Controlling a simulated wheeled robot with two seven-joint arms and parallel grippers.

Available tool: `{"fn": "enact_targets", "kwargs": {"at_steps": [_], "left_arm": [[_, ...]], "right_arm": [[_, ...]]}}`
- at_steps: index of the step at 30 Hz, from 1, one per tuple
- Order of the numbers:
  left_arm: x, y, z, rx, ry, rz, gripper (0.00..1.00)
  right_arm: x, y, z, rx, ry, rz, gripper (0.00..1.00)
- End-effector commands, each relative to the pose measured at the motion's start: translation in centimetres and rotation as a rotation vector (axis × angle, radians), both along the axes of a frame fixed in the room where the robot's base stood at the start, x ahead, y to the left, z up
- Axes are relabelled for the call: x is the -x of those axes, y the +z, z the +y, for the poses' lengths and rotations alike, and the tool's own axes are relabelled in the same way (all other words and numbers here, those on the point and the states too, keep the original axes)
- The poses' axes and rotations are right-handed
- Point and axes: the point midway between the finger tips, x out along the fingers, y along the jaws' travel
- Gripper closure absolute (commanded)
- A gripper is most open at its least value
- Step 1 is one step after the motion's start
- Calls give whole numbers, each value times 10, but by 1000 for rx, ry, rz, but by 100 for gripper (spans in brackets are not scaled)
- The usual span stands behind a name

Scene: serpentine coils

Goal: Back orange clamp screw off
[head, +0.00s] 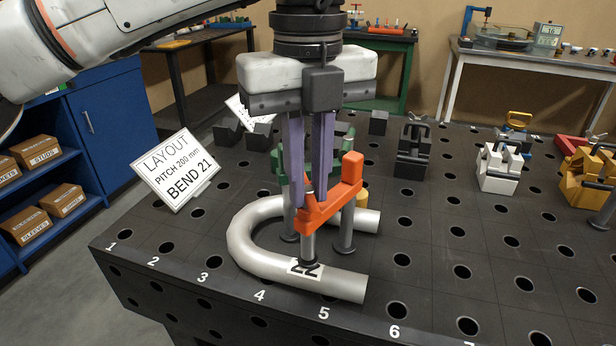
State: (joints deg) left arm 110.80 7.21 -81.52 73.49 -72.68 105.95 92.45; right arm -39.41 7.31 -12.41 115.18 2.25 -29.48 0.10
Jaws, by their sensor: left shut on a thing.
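The orange clamp (345,188) stands on the dark perforated table over a grey U-shaped pipe bend (245,245). The clamp's dark screw spindle (309,244) goes down from its arm to the pipe leg by a label reading 22. My left gripper (308,196) points straight down at the arm's end, its two purple fingers shut at the top of the orange clamp screw. The fingers mostly hide the screw's top. A green clamp (281,165) stands just behind, partly hidden by the fingers. My right gripper is not in view.
A sign (178,170) reading LAYOUT, PITCH 200 mm, BEND 21 stands on the left. Black (412,150), white (499,168) and yellow (590,178) clamp blocks stand at the right. The table (450,290) is free at front right.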

Motion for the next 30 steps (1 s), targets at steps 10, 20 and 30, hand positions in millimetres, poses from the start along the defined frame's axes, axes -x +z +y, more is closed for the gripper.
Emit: {"fn": "enact_targets", "kwargs": {"at_steps": [10, 20, 30], "left_arm": [[0, 1, 0, 1, -1, -1, 67], [0, 4, 0, 1, -1, -1, 67], [0, 64, -1, 1, -1, -4, 67]], "right_arm": [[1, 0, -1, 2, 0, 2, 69], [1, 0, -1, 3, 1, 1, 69], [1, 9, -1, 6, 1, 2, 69]]}}
